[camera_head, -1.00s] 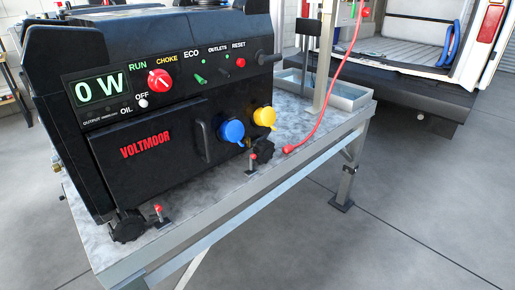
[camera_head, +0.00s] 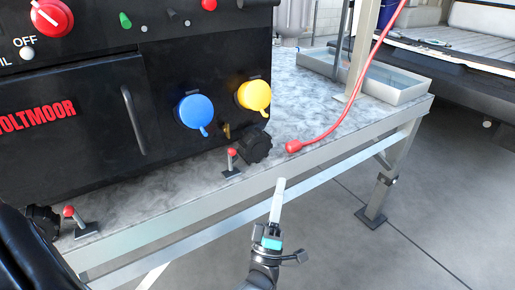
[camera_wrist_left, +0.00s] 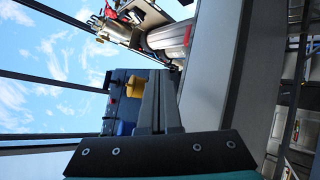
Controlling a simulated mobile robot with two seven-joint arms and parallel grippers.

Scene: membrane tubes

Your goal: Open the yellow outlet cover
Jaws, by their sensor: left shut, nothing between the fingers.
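The yellow outlet cover (camera_head: 255,95) is closed on the front of the black generator (camera_head: 90,105), right of the blue outlet cover (camera_head: 194,111). A small tab hangs from its lower edge. My left gripper (camera_head: 280,182) is shut and empty, pointing up in the head view. It is below and right of the yellow cover, in front of the table edge and apart from the cover. In the left wrist view the shut fingers (camera_wrist_left: 158,100) have the yellow cover (camera_wrist_left: 135,87) to their left, with the blue cover (camera_wrist_left: 125,128) lower. My right gripper is out of view.
The generator stands on a grey metal table (camera_head: 330,125). A red-tipped lever (camera_head: 232,158) and a black knob (camera_head: 256,146) sit below the covers. A red cable (camera_head: 345,105) runs over the table on the right. A metal tray (camera_head: 385,85) is behind it.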

